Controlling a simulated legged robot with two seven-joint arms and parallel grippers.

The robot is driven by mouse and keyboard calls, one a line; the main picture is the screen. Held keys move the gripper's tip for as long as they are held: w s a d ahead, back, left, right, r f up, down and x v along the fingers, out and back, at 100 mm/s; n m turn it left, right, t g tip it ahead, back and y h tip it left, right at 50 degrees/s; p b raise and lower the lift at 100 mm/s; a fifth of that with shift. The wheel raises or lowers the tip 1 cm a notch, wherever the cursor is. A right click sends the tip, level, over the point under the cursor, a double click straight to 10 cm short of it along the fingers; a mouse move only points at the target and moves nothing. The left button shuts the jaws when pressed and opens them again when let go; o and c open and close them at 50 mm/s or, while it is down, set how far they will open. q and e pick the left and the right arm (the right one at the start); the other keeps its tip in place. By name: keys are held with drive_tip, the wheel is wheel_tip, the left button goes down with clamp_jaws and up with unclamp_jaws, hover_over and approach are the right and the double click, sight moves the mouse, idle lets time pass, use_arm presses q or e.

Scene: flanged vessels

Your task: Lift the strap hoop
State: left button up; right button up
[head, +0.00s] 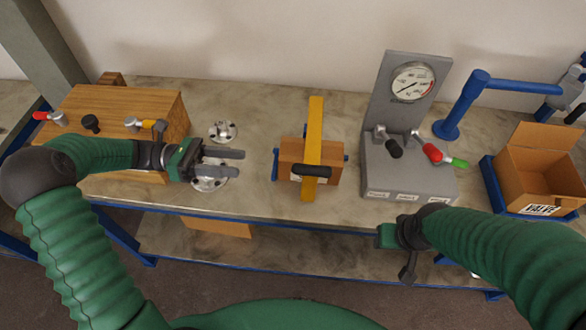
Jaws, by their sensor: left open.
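The strap hoop (315,125) is a yellow band that stands across a wooden block (290,152) in the middle of the bench. A black bar (311,170) lies across its near part. My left gripper (234,163) is to the left of the block, fingers pointing right, open with nothing between them. A clear gap separates its fingertips from the block and the hoop. My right gripper (407,270) hangs at the bench's front edge, right of and nearer than the hoop. Its fingers are dark and overlap, so their opening is unclear.
Flanged discs (222,131) lie by my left gripper, one partly hidden under it. A wooden box with valve levers (120,105) stands at left. A grey gauge panel (408,180), blue pipe (462,105) and open carton (540,180) stand at right.

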use_arm(q)
drive_tip(key=p, duration=0.1)
approach(314, 170)
drive_tip(key=d, duration=0.5)
drive_tip(key=shift+w+d+f, duration=0.2)
drive_tip(key=shift+d, duration=0.2)
drive_tip(key=shift+w+d+f, duration=0.15)
drive_tip(key=shift+w+d, duration=0.05)
drive_tip(key=shift+d, duration=0.2)
drive_tip(key=shift+d+f, duration=0.15)
drive_tip(key=shift+d, duration=0.6)
drive_tip(key=d, duration=0.2)
drive_tip(key=shift+d, duration=0.6)
drive_tip(key=shift+c, duration=2.5)
drive_tip(key=shift+a, duration=0.7)
clamp_jaws()
use_arm(e)
drive_tip(key=d, duration=0.1)
drive_tip(key=d+r, duration=0.1)
drive_tip(key=d, duration=0.1)
drive_tip(key=shift+d, duration=0.1)
